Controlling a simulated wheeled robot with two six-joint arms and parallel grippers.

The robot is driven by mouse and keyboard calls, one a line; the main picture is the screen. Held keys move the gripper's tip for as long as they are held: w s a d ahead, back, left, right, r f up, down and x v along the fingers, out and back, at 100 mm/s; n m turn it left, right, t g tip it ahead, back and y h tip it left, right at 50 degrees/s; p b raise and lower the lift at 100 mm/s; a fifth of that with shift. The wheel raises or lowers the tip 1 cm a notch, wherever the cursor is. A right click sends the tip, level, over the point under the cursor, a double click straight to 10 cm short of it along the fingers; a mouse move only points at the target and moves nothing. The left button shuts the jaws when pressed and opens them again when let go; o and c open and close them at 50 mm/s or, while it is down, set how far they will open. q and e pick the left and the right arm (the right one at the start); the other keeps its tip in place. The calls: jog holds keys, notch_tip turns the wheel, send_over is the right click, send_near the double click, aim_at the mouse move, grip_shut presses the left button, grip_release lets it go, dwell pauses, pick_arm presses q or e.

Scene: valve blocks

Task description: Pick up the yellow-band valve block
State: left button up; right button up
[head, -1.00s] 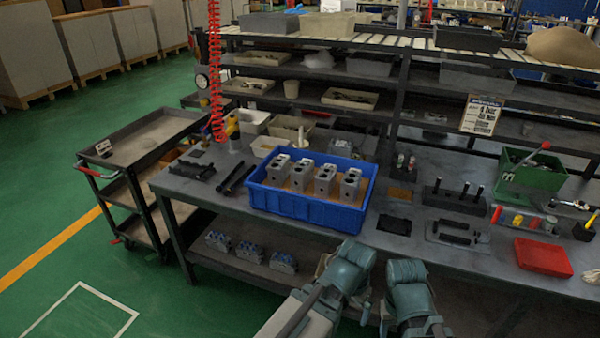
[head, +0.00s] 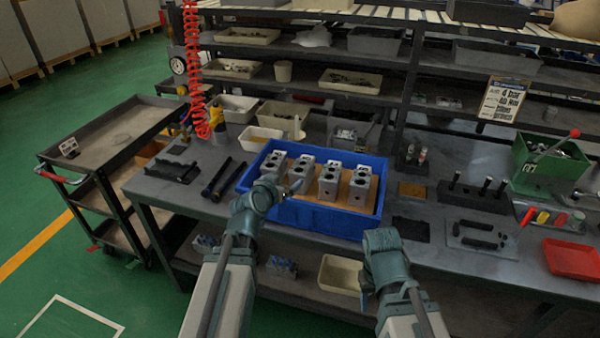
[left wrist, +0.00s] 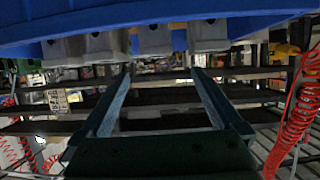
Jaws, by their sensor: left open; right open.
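Several grey valve blocks stand in a row in a blue bin (head: 310,218) on the workbench: a leftmost block (head: 274,163), a second block (head: 302,169), a third block (head: 329,182) and a rightmost block (head: 359,187). No yellow band can be made out on any of them. My left gripper (head: 291,188) is at the bin's front left, by the second block. In the left wrist view its two fingers (left wrist: 160,98) are apart with nothing between them; the blocks and blue bin show above them. My right gripper (head: 364,284) is low in front of the bench, open, its fingers mostly hidden.
Two black bars (head: 222,180) lie left of the bin. A black pad (head: 411,229), a black block with pegs (head: 474,194) and a red tray (head: 571,258) are to the right. A shelf rack stands behind. A cart (head: 108,140) stands left. More blocks lie on the lower shelf.

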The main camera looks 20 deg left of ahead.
aim_at(300, 170)
pick_arm(q)
jog(key=b+x, duration=0.3)
jog(key=x, duration=0.5)
jog(key=shift+w+f, duration=0.2)
jog(key=shift+f, duration=0.05)
jog(key=shift+d, duration=0.1)
jog(key=shift+w, duration=0.15)
jog(key=x, duration=0.1)
jog(key=b+x, duration=0.1)
jog(key=x, duration=0.1)
jog(key=b+x, duration=0.1)
jog(key=x, duration=0.1)
jog(key=shift+d+f, duration=0.1)
jog(key=shift+d, duration=0.15)
jog(key=shift+c, duration=0.6)
grip_shut()
